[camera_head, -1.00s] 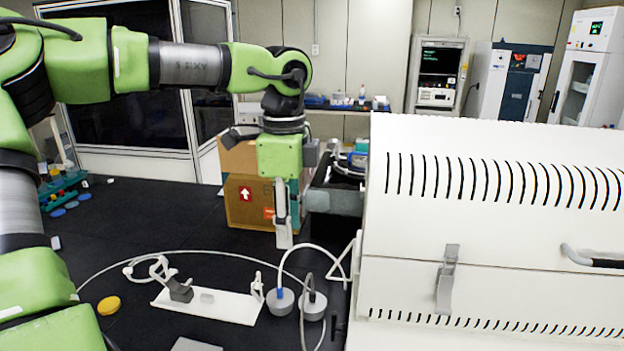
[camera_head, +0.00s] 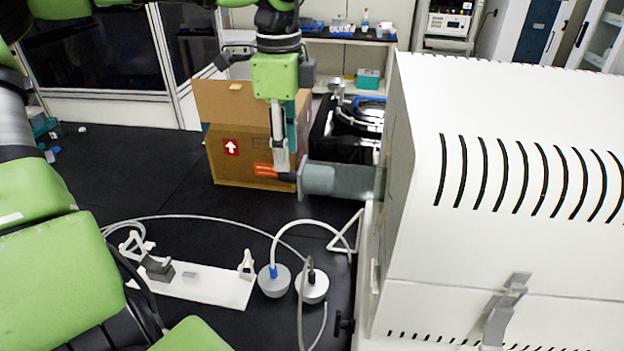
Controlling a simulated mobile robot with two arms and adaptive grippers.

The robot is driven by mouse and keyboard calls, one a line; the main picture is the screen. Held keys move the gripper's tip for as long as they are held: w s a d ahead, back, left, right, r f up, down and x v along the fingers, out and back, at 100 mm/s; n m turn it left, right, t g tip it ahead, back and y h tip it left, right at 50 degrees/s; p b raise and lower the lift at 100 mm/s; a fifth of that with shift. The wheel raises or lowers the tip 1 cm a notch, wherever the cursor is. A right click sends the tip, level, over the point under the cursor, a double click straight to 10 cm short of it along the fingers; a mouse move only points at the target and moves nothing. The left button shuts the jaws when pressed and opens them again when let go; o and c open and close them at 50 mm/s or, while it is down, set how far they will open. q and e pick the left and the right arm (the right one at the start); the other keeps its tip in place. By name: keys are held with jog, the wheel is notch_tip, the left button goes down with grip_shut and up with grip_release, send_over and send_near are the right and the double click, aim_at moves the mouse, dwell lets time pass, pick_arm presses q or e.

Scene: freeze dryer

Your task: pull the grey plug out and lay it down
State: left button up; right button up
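A grey cylinder (camera_head: 338,180), which looks like the grey plug, sticks out leftward from the left side of the white machine (camera_head: 475,245). My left gripper (camera_head: 287,172) points down at the free left end of this cylinder. Its fingers show nearly edge-on, so I cannot tell whether they are open or shut, or whether they touch the cylinder. The cylinder's right end meets the machine's side, and how deep it sits is hidden. My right gripper is not in view.
A cardboard box (camera_head: 242,165) stands behind my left gripper. A white plate (camera_head: 215,285) with small clamps and two round grey pieces with hoses, one (camera_head: 274,281) beside the other (camera_head: 312,286), are on the black table.

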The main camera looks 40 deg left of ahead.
aim_at(288, 178)
pick_arm(q)
jog(key=f+b, duration=0.1)
jog(key=f, duration=0.1)
jog(key=f+b, duration=0.1)
jog(key=f, duration=0.1)
jog(key=f+b, duration=0.2)
jog(key=shift+w+a+f, duration=0.25)
jog(key=shift+w, duration=0.05)
jog(key=shift+s+d+f+b, duration=0.1)
jog(key=shift+f+b, duration=0.3)
jog(key=shift+b, duration=0.25)
jog(key=shift+c, duration=0.3)
grip_shut()
